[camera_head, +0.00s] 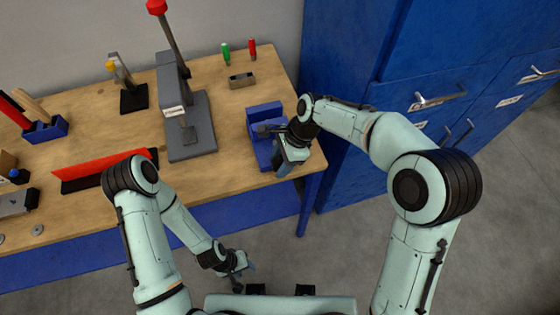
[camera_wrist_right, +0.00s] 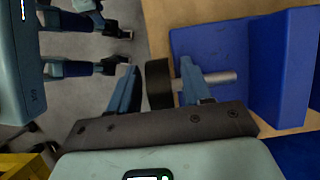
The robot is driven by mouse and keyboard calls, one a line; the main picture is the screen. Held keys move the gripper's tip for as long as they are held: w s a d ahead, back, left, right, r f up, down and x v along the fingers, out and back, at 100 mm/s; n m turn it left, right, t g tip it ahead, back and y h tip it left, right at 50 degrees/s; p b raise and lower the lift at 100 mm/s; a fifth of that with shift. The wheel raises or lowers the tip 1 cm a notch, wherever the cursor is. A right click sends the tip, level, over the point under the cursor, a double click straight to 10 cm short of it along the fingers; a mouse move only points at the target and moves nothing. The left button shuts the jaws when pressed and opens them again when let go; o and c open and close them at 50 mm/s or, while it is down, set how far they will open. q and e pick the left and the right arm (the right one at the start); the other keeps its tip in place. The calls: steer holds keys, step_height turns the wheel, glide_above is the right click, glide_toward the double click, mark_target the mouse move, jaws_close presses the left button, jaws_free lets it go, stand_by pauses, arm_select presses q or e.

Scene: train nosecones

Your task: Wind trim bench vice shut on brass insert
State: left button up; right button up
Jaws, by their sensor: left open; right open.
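The blue bench vice (camera_head: 264,112) stands at the right end of the workbench. Its blue body (camera_wrist_right: 285,60), metal screw (camera_wrist_right: 220,77) and black hand wheel (camera_wrist_right: 158,84) show in the right wrist view. My right gripper (camera_head: 282,168) is at the near side of the vice. Its open fingers stand on either side of the wheel, the right one crossing in front of the screw; I cannot tell whether they touch it. My left gripper (camera_head: 240,272) is open and empty, low in front of the bench. I cannot make out the brass insert; the right arm partly covers the vice.
A grey arbor press (camera_head: 190,125) stands left of the vice on the wooden bench (camera_head: 235,150). A small block (camera_head: 241,80) and green and red tools are behind. A blue cabinet (camera_head: 350,130) closes off the right side. The floor before the bench is clear.

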jaws_close()
steer(key=shift+y, duration=0.3)
steer(key=y, duration=0.1)
steer(key=g+y, duration=0.1)
steer(key=shift+w+d+y, duration=0.1)
steer(key=shift+d+y, duration=0.1)
steer(key=shift+y, duration=0.2)
steer(key=shift+d+r+g+y, duration=0.15)
steer(key=shift+g+y, duration=0.35)
steer(key=shift+y, duration=1)
jaws_free()
